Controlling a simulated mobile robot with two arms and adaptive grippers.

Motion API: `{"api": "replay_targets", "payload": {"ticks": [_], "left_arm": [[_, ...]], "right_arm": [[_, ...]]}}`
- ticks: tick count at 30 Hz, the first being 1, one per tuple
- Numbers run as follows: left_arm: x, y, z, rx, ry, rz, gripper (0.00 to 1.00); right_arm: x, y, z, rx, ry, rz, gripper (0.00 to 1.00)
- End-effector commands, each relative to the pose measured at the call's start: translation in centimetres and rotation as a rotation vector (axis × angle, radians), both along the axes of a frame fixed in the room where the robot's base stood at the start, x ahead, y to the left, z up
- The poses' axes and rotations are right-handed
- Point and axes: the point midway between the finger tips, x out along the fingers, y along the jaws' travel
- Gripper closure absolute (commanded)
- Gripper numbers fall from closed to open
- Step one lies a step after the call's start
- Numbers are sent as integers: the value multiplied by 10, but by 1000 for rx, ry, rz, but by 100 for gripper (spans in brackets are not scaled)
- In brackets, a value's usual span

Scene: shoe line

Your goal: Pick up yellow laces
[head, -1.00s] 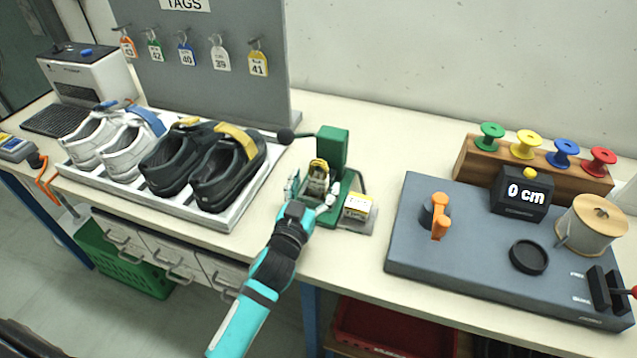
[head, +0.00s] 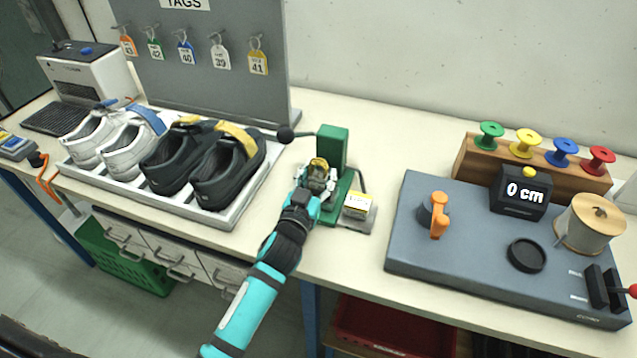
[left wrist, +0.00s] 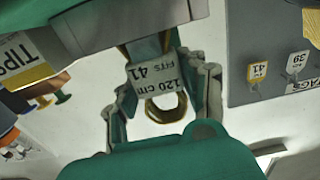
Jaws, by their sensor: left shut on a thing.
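The yellow laces (head: 318,163) are a small bundle at the green press (head: 333,150) in the middle of the table. In the left wrist view the laces (left wrist: 165,112) show as a yellow loop with a white band (left wrist: 154,76) reading "120 cm fits 41". My left gripper (head: 316,180) is shut on the laces, its fingers (left wrist: 164,92) on either side of the bundle. From the head view I cannot tell whether the laces touch the press. My right gripper is not in view.
A white tray (head: 234,214) with white and black shoes stands to the left, below a grey tag board (head: 215,95). A small yellow-and-white box (head: 357,205) sits right of the press. A grey measuring board (head: 460,250) and a wooden spool rack (head: 480,160) stand at right.

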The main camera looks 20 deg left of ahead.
Motion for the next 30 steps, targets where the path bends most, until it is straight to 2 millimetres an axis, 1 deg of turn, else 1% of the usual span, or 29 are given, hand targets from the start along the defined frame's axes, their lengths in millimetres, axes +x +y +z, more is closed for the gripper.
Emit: {"api": "replay_targets", "payload": {"ticks": [5, 8, 11, 15, 17, 23, 27, 30], "left_arm": [[0, 0, 2, 0, -1, 0, 82], [0, 0, 7, 1, -3, 0, 82], [0, 0, 17, 2, -4, 0, 82], [0, 0, 40, 2, -7, -2, 82], [-15, -3, 34, -3, 2, -2, 82], [-63, -10, 38, -4, 2, -1, 82], [-100, -16, 41, -5, 3, 0, 82], [-122, -20, 43, -3, 3, 0, 82]], "right_arm": [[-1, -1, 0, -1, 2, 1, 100], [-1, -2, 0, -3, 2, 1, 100], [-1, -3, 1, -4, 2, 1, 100], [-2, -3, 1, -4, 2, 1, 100], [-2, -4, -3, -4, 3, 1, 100], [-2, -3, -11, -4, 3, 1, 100], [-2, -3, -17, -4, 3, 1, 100], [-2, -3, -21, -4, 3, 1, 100]]}}
